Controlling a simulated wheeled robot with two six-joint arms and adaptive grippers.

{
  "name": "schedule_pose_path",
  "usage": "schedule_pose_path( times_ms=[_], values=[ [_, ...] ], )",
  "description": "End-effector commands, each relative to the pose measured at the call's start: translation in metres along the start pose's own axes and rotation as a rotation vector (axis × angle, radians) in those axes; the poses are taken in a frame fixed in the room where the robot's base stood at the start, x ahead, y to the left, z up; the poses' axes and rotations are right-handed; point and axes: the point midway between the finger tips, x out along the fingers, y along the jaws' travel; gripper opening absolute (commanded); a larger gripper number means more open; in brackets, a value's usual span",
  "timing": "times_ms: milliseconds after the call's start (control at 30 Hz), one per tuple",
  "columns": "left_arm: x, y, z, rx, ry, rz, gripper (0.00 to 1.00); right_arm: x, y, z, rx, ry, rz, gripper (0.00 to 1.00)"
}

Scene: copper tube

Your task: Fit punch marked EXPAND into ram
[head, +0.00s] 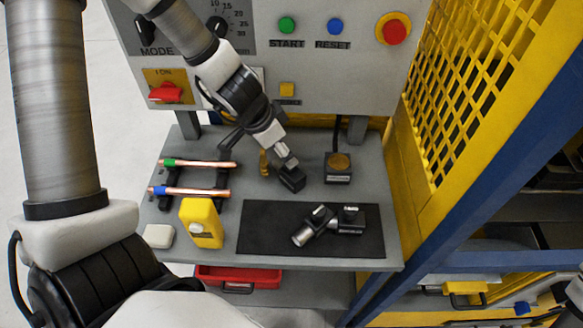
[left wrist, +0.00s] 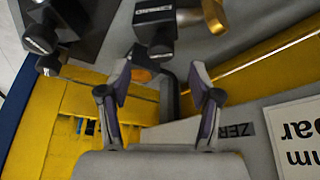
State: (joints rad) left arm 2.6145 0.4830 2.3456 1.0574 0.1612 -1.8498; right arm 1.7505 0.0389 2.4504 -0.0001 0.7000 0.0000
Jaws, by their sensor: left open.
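My left gripper (head: 284,158) reaches down over the middle of the bench. Its two fingers stand apart in the left wrist view (left wrist: 159,75), with nothing clamped between them. A dark block (head: 292,180) sits just beyond the fingertips; its label shows in the left wrist view (left wrist: 154,18) but I cannot read it. A brass fitting (head: 265,161) is beside it. I cannot tell whether this block is the EXPAND punch or part of the ram. Two dark punches, one with a silver cylindrical end (head: 303,235) and another (head: 350,219), lie on the black mat (head: 262,236); their markings are unreadable.
A dark block with a copper-coloured disc (head: 338,162) stands right of the gripper. Copper tubes (head: 205,164) with green and blue bands rest on a black rack. A yellow box (head: 201,228) stands in front. The control panel (head: 330,68) and yellow mesh guard (head: 450,85) bound the space.

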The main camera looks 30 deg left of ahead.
Motion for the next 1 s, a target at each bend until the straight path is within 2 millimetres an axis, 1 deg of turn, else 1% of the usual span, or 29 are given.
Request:
schedule_pose_path(
  times_ms=[33, 167, 300, 367, 433, 633, 667, 700, 767, 800, 833, 1000],
  values=[
    [0.014, 0.0, 0.003, 0.002, 0.0, -0.001, 0.64, 0.015, 0.0, 0.0, 0.0, 0.0, 0.0, 0.4],
    [0.028, -0.002, 0.004, 0.003, -0.001, -0.001, 0.64, 0.028, 0.0, 0.0, 0.001, 0.0, 0.0, 0.4],
    [0.056, -0.006, 0.008, 0.003, 0.0, -0.001, 0.64, 0.054, 0.001, 0.0, 0.001, 0.0, 0.0, 0.4],
    [0.064, -0.006, 0.008, 0.004, -0.001, -0.002, 0.64, 0.062, 0.001, 0.0, 0.001, 0.0, 0.0, 0.4],
    [0.067, -0.006, 0.006, 0.004, 0.0, -0.001, 0.64, 0.065, 0.001, 0.0, 0.001, -0.001, 0.0, 0.4],
    [0.063, -0.005, 0.004, 0.002, 0.001, 0.0, 0.64, 0.06, 0.001, 0.0, 0.001, 0.001, 0.0, 0.4],
    [0.063, -0.005, 0.004, 0.003, 0.001, 0.0, 0.57, 0.06, 0.001, 0.0, 0.001, 0.001, 0.0, 0.4],
    [0.063, -0.005, 0.004, 0.003, 0.001, 0.0, 0.42, 0.06, 0.001, 0.0, 0.001, 0.0, 0.0, 0.4],
    [0.063, -0.005, 0.004, 0.003, 0.001, 0.0, 0.21, 0.06, 0.001, 0.0, 0.001, 0.0, 0.0, 0.4],
    [0.063, -0.005, 0.004, 0.003, 0.001, 0.0, 0.07, 0.06, 0.001, 0.0, 0.001, 0.0, 0.0, 0.4],
    [0.063, -0.005, 0.004, 0.003, 0.001, 0.0, 0.0, 0.06, 0.001, 0.0, 0.001, 0.0, 0.0, 0.4],
    [0.063, -0.006, 0.003, 0.003, 0.002, -0.001, 0.0, 0.06, 0.001, 0.0, 0.001, 0.0, 0.0, 0.4]
  ],
)
